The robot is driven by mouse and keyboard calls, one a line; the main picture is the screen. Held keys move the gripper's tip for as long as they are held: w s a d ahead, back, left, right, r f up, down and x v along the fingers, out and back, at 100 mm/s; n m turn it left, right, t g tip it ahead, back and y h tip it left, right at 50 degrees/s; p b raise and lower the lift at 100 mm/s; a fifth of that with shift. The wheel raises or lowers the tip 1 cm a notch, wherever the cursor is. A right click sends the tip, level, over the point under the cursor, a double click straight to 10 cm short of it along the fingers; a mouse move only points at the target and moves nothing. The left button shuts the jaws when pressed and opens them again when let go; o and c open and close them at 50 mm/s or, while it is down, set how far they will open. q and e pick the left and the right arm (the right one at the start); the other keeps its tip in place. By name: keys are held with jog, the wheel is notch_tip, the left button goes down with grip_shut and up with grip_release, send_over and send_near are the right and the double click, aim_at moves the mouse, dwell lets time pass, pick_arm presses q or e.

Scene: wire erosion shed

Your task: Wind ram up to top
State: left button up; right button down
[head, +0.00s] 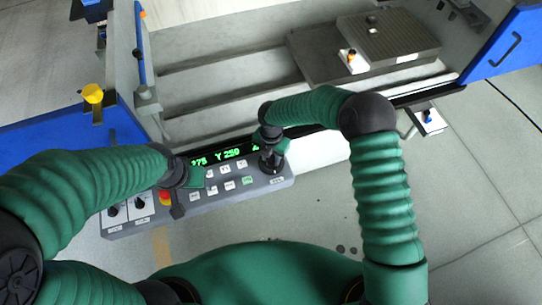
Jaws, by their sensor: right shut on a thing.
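The grey control panel (215,208) runs along the front of the machine, with several white and green buttons, a red button and black knobs at its left. Its green display (225,155) reads a "75" and "Y 250", partly covered by my arms. My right gripper (271,161) points down onto the panel's right end, shut on a control there that it mostly hides. My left gripper (177,195) is over the panel's left part, beside the red button (164,197); its fingers are not clear. I cannot pick out the ram.
Behind the panel is the machine's grey tank (215,80), with a ribbed block (390,38) on a plate at its right. Blue side panels (505,45) flank it. A yellow knob (92,94) stands at the left. The floor at the right is clear.

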aim_at(272, 157)
jog(key=shift+w+r, duration=0.2)
jog(key=shift+w, duration=0.15)
jog(key=c, duration=1.4)
grip_release()
jog(key=o, duration=0.4)
jog(key=shift+s+f, duration=0.1)
jog(key=shift+f, duration=0.1)
notch_tip(272, 157, up, 17)
jog(key=b, duration=0.1)
jog(key=shift+b, duration=0.35)
jog(key=shift+f, duration=0.1)
jog(key=s+d+m+t, duration=0.1)
jog(key=s+d+m, duration=0.7)
jog(key=m, duration=0.7)
jog(key=s+d+f+m+t, duration=0.1)
jog(key=s+d+m, duration=0.8)
jog(key=m, duration=0.6)
jog(key=shift+d+t, duration=0.3)
jog(key=shift+d, duration=0.7)
